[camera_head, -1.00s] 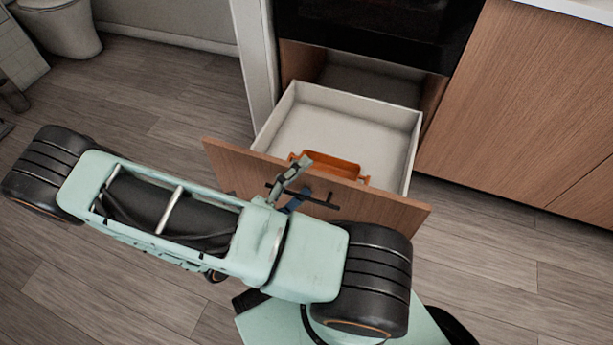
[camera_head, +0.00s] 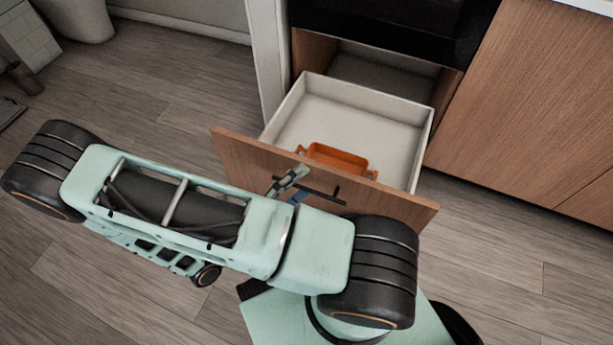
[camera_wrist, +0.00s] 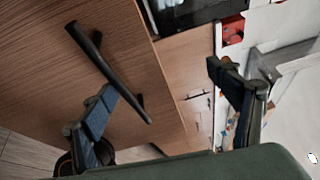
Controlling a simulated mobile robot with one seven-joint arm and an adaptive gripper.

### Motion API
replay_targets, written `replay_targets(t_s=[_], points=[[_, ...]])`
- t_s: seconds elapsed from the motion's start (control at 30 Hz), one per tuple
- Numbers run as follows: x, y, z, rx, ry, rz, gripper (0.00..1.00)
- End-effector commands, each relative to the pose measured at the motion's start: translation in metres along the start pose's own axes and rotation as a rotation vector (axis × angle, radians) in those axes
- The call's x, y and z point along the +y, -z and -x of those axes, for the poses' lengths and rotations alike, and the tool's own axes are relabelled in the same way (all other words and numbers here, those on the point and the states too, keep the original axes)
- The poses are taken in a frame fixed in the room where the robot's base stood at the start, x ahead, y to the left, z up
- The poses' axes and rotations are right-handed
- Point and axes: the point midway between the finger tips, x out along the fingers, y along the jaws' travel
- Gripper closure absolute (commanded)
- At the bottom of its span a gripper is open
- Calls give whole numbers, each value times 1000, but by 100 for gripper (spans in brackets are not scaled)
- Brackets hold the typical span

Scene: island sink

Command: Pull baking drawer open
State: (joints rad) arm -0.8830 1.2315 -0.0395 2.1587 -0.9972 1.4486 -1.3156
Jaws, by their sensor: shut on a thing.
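The baking drawer stands far out of its opening under the oven, its wooden front (camera_head: 390,202) facing my arm and its white box (camera_head: 330,100) visible behind. An orange dish (camera_head: 338,160) lies inside near the front. The dark bar handle (camera_head: 325,196) is on the drawer front. It also shows in the wrist view (camera_wrist: 118,82). My gripper (camera_head: 292,187) is at the handle. In the wrist view my gripper (camera_wrist: 161,80) has its left finger against the handle and its right finger to the side. Part of the grip is hidden behind my arm.
The black oven (camera_head: 395,30) is above the drawer opening. A wooden cabinet (camera_head: 530,110) stands at the right and a white panel (camera_head: 268,60) at the left. Grey plank floor (camera_head: 150,80) is open around the drawer. A white toilet base (camera_head: 78,20) is at the far left.

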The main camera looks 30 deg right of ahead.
Motion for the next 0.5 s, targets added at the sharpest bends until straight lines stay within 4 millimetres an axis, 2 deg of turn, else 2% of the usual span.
replay_targets(t_s=[0.03, 0.07, 0.1, 0.13, 0.17, 0.2, 0.23, 0.5], points=[[-11, -1, 6, -6, 26, -5, 38], [-11, -1, 8, -6, 26, -5, 37], [-10, -1, 11, -7, 26, -5, 41], [-10, -1, 13, -6, 27, -5, 50], [-9, -1, 14, -6, 26, -4, 63], [-8, -1, 17, -5, 25, -3, 81], [-8, 0, 19, -5, 25, -2, 84], [-2, 0, 38, -5, 22, -1, 84]])
